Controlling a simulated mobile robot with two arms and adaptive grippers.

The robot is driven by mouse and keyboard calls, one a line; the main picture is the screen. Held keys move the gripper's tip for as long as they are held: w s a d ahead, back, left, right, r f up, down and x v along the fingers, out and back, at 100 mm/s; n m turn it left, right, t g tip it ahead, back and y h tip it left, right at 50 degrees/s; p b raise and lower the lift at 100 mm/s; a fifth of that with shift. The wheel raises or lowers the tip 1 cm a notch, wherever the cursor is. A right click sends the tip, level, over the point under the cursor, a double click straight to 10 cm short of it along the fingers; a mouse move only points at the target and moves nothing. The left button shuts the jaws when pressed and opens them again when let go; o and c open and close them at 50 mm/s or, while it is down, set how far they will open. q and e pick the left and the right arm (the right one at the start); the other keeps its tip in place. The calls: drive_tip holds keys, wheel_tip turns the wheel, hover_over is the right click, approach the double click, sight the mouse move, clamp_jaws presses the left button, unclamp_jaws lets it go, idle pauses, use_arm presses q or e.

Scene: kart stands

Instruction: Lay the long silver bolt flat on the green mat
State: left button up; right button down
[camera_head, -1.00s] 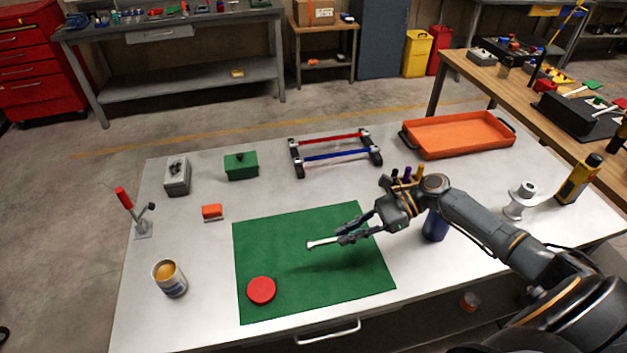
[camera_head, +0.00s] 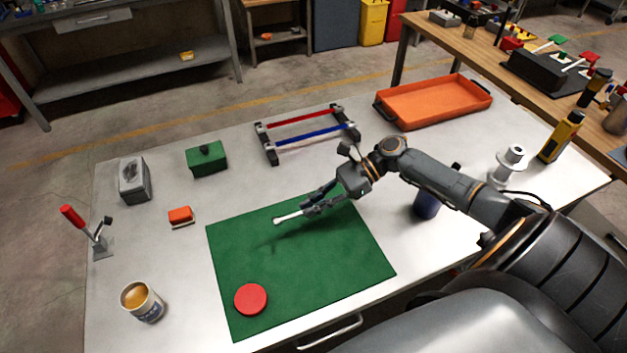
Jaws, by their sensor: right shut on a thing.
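The long silver bolt (camera_head: 288,217) is held by one end in my right gripper (camera_head: 318,204). The fingers are shut on it, and its free end points left over the green mat (camera_head: 330,262). A soft shadow on the mat left of the bolt suggests it is above the surface; the exact height is hard to tell. The mat lies flat on the pale table. A red disc (camera_head: 250,299) rests on the mat's near left corner. My left gripper is not in view.
A green box (camera_head: 207,161), an orange brush-like block (camera_head: 181,216) and a tin (camera_head: 142,302) stand left of the mat. A red-and-blue rail stand (camera_head: 308,137) and an orange tray (camera_head: 436,103) are behind it. A dark blue cup (camera_head: 427,206) is close to my right arm.

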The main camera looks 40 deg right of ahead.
sight(316, 225)
drive_tip(key=shift+s+f+b, duration=0.15)
drive_tip(key=shift+f+b, duration=0.65)
drive_tip(key=shift+f, duration=0.1)
drive_tip(key=shift+f+b, duration=0.75)
drive_tip(key=shift+b, duration=0.1)
drive_tip(key=shift+f+b, duration=0.4)
drive_tip(key=shift+f, duration=0.75)
drive_tip(key=c, duration=1.3)
unclamp_jaws()
drive_tip(key=shift+d+r, duration=0.15)
drive_tip(key=shift+d, duration=0.15)
drive_tip(key=v, duration=0.6)
drive_tip(key=shift+s+d+r, duration=0.1)
drive_tip(key=shift+d+r, duration=0.05)
drive_tip(key=shift+d, duration=0.2)
